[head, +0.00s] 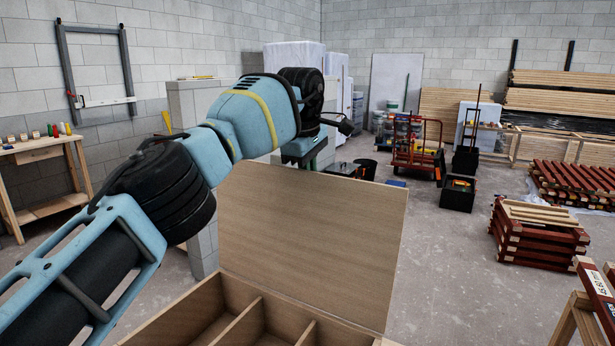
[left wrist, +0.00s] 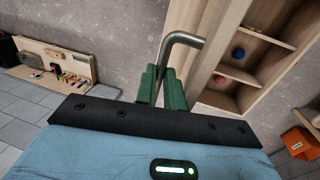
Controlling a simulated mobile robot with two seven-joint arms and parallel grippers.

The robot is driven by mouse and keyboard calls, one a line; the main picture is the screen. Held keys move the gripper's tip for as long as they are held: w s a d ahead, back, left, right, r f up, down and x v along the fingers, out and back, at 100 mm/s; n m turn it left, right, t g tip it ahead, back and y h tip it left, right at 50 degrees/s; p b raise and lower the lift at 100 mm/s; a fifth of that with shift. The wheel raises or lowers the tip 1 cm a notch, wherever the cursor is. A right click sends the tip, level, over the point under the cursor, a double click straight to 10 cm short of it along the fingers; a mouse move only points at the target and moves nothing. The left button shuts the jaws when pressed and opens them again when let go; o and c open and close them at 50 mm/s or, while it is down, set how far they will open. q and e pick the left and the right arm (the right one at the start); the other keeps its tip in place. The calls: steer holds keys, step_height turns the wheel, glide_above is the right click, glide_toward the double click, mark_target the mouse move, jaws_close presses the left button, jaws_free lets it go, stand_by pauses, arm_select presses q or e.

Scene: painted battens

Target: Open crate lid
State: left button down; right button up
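The plywood crate (head: 215,312) is at the bottom of the head view, with its divided compartments showing. Its lid (head: 315,240) stands raised, tilted up behind the compartments. My left gripper (head: 308,160) is at the lid's top edge, partly hidden behind it. In the left wrist view the green fingers of my left gripper (left wrist: 162,90) are closed around a bent metal handle (left wrist: 184,38). The crate's compartments (left wrist: 255,75) also show there, holding a blue ball (left wrist: 238,53) and a red ball (left wrist: 219,79). My right gripper is out of view.
A wooden workbench (head: 40,155) stands at the left by the block wall. A red cart (head: 415,150), black bins (head: 457,193) and stacked red battens (head: 540,235) stand to the right. A trestle (head: 580,315) is at the lower right.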

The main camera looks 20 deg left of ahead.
arm_select(q)
steer(key=c, duration=1.5)
jaws_free()
steer(key=shift+w+d+f, duration=0.1)
steer(key=shift+w+f, duration=0.15)
steer(key=shift+f, duration=0.2)
steer(key=shift+w+d+f, duration=0.1)
steer(key=shift+w+f, duration=0.1)
steer(key=shift+f, duration=0.25)
steer(key=shift+r, duration=0.1)
steer(key=r, duration=0.3)
steer(key=s+r, duration=0.1)
steer(key=r, duration=0.2)
steer(key=s+r, duration=0.1)
steer(key=r, duration=0.2)
steer(key=shift+a+r, duration=0.2)
steer(key=shift+a, duration=0.05)
steer(key=shift+s+r, duration=0.1)
